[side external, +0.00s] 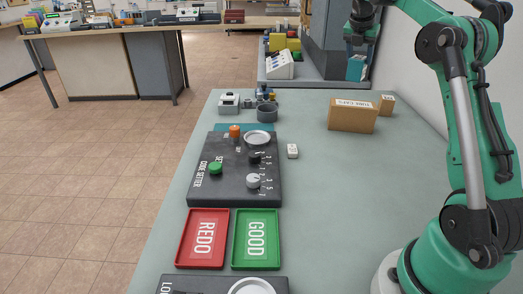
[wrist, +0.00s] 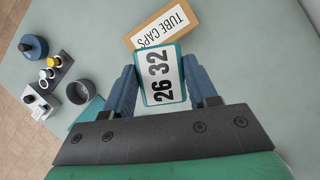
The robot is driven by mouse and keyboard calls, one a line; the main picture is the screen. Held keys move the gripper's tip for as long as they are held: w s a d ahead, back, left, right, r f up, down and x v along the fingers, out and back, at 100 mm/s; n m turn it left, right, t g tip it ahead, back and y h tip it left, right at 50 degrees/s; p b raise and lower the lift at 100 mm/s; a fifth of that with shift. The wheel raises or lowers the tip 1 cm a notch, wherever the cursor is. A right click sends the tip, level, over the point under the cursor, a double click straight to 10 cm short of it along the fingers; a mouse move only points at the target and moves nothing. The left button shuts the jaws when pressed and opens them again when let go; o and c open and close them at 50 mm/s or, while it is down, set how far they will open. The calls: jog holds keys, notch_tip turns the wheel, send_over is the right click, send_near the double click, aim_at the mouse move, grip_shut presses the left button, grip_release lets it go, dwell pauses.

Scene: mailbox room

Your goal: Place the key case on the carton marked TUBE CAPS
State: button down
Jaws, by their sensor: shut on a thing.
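The key case looks like a teal-edged block with a white label reading "26 32"; it shows in the wrist view (wrist: 163,76) and as a small teal shape in the side view (side external: 356,68). My gripper (wrist: 162,82) is shut on it, a blue finger on each side. In the side view my gripper (side external: 358,48) is high at the back, above the table. The brown carton marked TUBE CAPS (side external: 352,116) stands on the table below. In the wrist view the carton (wrist: 143,36) lies just beyond the key case, which overlaps part of it in the picture.
A smaller brown box (side external: 386,105) stands right behind the carton. A dark code setter panel (side external: 222,188), a small white block (side external: 292,151), a red REDO tray (side external: 203,239) and a green GOOD tray (side external: 256,239) are nearer. A dark cup (side external: 266,112) stands left. Table right of centre is clear.

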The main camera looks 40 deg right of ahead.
jog(key=d+f+n, duration=0.2)
jog(key=d+f, duration=0.1)
jog(key=f, duration=0.6)
jog(key=shift+s+d+f+t, duration=0.15)
jog(key=shift+s+d+t, duration=0.25)
jog(key=shift+f, duration=0.1)
jog(key=shift+c, duration=1.2)
grip_release()
